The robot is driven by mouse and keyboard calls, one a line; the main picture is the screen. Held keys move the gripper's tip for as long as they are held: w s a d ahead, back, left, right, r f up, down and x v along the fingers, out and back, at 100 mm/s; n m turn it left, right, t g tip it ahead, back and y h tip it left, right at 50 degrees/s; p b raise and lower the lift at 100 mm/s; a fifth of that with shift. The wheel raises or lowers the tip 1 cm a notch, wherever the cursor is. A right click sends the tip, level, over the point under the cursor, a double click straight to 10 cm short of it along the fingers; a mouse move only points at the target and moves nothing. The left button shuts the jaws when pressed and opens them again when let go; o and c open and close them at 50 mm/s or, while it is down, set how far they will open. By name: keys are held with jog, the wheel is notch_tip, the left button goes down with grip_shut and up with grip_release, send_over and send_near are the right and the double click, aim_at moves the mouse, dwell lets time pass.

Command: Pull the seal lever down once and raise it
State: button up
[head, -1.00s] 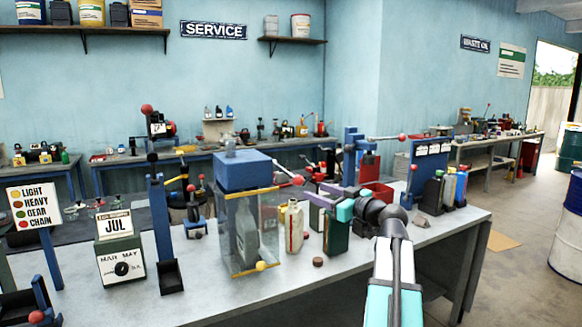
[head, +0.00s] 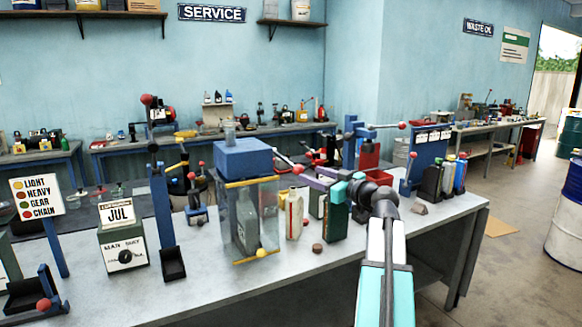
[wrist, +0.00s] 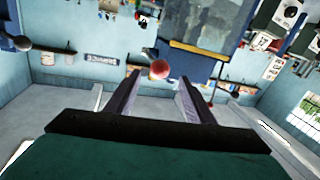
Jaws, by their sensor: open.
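The lever (head: 284,160) on the blue-topped clear case (head: 243,158) looks like the seal lever. Its pale arm slopes down to the right and ends in a red ball (head: 298,169). My gripper (head: 306,176) is open just right of the ball, with purple fingers pointing at it. In the wrist view the red ball (wrist: 160,69) lies ahead between the tips of my gripper (wrist: 158,78), nearer the left finger. I cannot tell whether the ball is fully between the fingers. A grey bottle (head: 246,225) stands inside the case.
A cream bottle (head: 294,215) and a dark green can (head: 336,220) stand right of the case, near my arm. A small brown cap (head: 317,248) lies in front. A calendar box (head: 122,235) is at left.

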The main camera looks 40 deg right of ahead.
aim_at(287, 162)
jog(key=w+a+p, duration=0.1)
jog(key=w+p, duration=0.2)
jog(key=w, duration=0.8)
jog(key=shift+w, duration=0.25)
jog(key=c, duration=1.1)
jog(key=shift+a, duration=0.15)
grip_shut()
